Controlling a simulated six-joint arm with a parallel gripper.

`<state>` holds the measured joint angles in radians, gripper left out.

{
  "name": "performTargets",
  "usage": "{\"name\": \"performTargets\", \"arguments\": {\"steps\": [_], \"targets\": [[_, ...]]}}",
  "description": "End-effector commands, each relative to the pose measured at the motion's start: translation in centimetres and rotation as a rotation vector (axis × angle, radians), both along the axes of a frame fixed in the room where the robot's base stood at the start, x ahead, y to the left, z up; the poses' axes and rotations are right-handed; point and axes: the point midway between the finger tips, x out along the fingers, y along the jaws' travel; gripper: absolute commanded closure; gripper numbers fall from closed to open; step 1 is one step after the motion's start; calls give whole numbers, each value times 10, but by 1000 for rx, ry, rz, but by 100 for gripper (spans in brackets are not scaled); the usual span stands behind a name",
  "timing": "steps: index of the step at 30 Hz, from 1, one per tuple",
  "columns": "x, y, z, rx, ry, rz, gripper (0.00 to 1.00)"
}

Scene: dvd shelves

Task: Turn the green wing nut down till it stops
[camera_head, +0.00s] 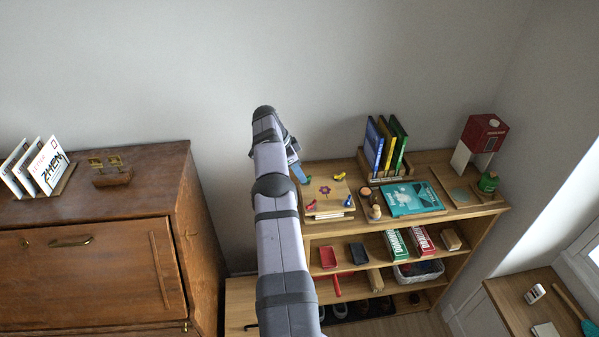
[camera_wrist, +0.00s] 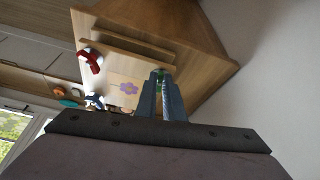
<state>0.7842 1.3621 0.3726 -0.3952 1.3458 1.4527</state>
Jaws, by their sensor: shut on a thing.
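The wooden flower press (camera_head: 327,208) lies on the left end of the shelf top, with a purple flower on its upper board. It also shows in the wrist view (camera_wrist: 118,72). The green wing nut (camera_wrist: 160,72) stands at one corner of the press. My gripper (camera_wrist: 160,78) is shut on this nut, with its two blue-grey fingers on either side. In the head view my gripper (camera_head: 298,174) is at the press's back left corner, and the arm hides the green nut. The fingers hide much of the nut in the wrist view.
Other wing nuts stand on the press: a red one (camera_wrist: 91,60), a blue one (camera_wrist: 95,100) and a yellow one (camera_head: 338,177). Upright cases (camera_head: 386,148) stand behind. A teal book (camera_head: 411,199) and small jars lie to the right. The wall is close behind.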

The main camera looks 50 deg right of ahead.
Motion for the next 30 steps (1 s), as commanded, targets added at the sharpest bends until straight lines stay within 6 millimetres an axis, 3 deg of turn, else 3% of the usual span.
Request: {"name": "performTargets", "arguments": {"steps": [18,19,21,30], "targets": [[1,0,1,-3,-4,-11,100],[1,0,1,-3,-4,-11,85],[1,0,1,-2,-3,-11,74],[1,0,1,-1,-2,-10,74]]}}
